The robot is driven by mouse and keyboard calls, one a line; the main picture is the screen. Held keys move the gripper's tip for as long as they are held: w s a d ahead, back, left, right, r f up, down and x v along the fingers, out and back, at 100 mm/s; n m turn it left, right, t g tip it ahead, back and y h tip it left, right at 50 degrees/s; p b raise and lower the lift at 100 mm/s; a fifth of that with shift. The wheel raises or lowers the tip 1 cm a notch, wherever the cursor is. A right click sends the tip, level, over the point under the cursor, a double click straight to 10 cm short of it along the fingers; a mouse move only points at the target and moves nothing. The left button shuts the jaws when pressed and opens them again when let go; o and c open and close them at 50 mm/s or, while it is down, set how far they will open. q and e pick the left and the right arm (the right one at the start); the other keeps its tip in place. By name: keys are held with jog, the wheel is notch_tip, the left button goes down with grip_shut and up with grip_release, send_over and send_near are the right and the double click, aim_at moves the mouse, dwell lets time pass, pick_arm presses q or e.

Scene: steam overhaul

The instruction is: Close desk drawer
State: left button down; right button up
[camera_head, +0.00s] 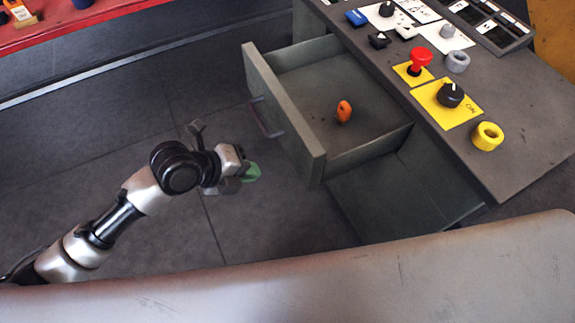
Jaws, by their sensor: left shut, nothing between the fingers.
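The desk drawer (290,118) is grey-green and pulled well out from under the desk top. Its front panel faces left and carries a dark bar handle (266,117). A small orange object (344,111) lies inside the drawer. My left gripper (253,172) is to the left of the drawer front, below the handle in the picture, and appears apart from it. It is shut, with green fingertips and nothing visible between them. My right gripper is not in view.
The desk top (540,135) holds a red button (421,57), a black knob (450,95) and a yellow ring (487,136). A red shelf (90,14) stands at the upper left. A pale curved surface (400,275) crosses the bottom. The floor left of the drawer is clear.

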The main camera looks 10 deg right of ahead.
aim_at(299, 167)
pick_arm(q)
jog(key=x, duration=0.3)
jog(key=r+x, duration=0.1)
jog(key=x, duration=0.2)
jog(key=d+x, duration=0.1)
jog(key=x, duration=0.2)
jog(key=shift+w+d+r+p, duration=0.15)
jog(key=shift+w+p, duration=0.05)
jog(key=shift+p, duration=0.15)
jog(key=shift+w+d, duration=0.2)
jog(key=shift+d, duration=0.45)
